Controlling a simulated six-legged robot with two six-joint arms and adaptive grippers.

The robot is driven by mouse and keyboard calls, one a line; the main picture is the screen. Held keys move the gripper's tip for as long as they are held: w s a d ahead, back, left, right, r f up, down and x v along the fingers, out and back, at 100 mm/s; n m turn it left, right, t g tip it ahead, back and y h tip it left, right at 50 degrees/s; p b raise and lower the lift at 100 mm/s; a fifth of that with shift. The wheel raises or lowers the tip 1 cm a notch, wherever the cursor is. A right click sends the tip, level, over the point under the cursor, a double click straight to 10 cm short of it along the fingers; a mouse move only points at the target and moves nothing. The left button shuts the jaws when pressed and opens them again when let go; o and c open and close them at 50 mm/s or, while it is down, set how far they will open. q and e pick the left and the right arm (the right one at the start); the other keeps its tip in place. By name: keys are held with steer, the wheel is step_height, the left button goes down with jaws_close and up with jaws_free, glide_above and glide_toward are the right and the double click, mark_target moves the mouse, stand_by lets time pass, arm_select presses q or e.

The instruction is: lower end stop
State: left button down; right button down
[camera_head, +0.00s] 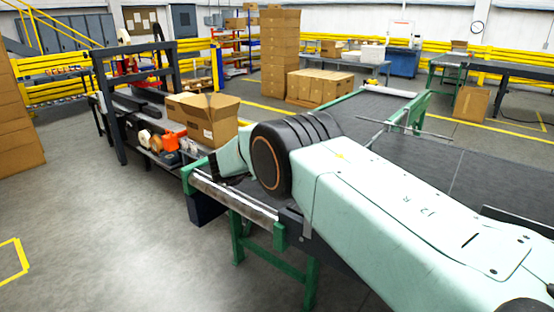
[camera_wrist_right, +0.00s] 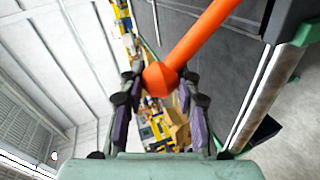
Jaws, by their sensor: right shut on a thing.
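An orange lever with a round knob (camera_wrist_right: 160,77) fills the middle of the right wrist view. Its bar (camera_wrist_right: 205,35) runs up and to the right from the knob. My right gripper (camera_wrist_right: 160,84) has its dark fingers on both sides of the knob and is shut on it. In the head view my right arm reaches in from the right, over the conveyor (camera_head: 440,150), and hides the lever. I cannot make out the end stop plate itself. My left gripper is in neither view.
A silver roller (camera_head: 235,200) edges the conveyor's near end, with green legs (camera_head: 312,285) below. An open carton (camera_head: 205,120), tape rolls (camera_head: 150,140) and an orange tool (camera_head: 173,140) lie on a bench beyond. The grey floor at left is clear.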

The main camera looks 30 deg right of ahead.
steer(key=c, duration=1.3)
jaws_free()
steer(key=shift+s+a+f, duration=0.1)
steer(key=shift+s+f, duration=0.05)
steer(key=shift+f, duration=0.2)
steer(key=o, duration=0.4)
steer(key=shift+r, duration=0.15)
steer(key=shift+c, duration=0.2)
steer(key=shift+r, duration=0.1)
steer(key=v, duration=1.2)
